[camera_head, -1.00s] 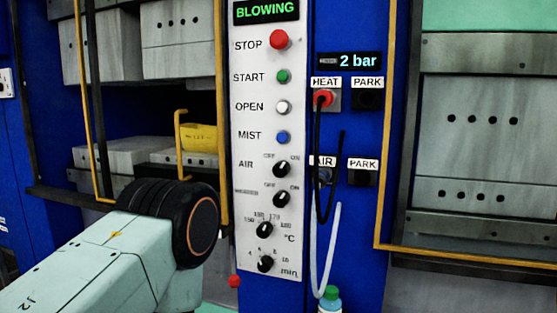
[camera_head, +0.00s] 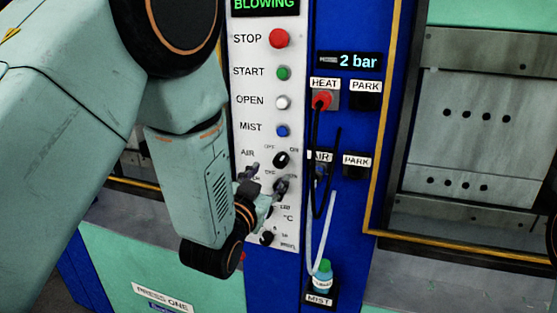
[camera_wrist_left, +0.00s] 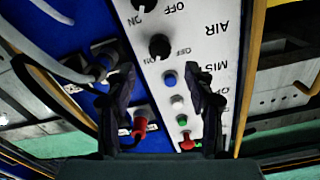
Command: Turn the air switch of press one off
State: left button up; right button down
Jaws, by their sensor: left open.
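The control panel (camera_head: 262,110) stands upright, with the AIR switch (camera_head: 281,159), a black knob, below the blue MIST button. The knob's pointer appears tilted up right, toward ON. My left gripper (camera_head: 267,178) is open in front of the panel, just below the AIR switch, its fingers pointing up at the panel. In the left wrist view the panel is upside down; the AIR switch (camera_wrist_left: 160,47) appears beyond and between the open fingertips of the left gripper (camera_wrist_left: 161,72). I see no contact. The gripper partly covers the lower knobs. My right gripper is not seen.
Red HEAT plug (camera_head: 321,101) and AIR socket (camera_head: 320,170) with hanging hoses are right of the panel. The PRESS ONE label (camera_head: 163,294) is at lower left. Another press (camera_head: 480,120) stands right.

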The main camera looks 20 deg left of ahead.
aim_at(279, 164)
pick_arm(q)
jog(key=w+p, duration=0.1)
jog(key=w, duration=0.5)
jog(key=shift+w+d, duration=0.1)
jog(key=shift+w, duration=0.1)
jog(key=shift+w+f, duration=0.1)
jog(key=shift+w, duration=0.55)
jog(key=shift+c, duration=0.2)
jog(key=shift+s, duration=0.1)
jog(key=c, duration=0.3)
grip_shut()
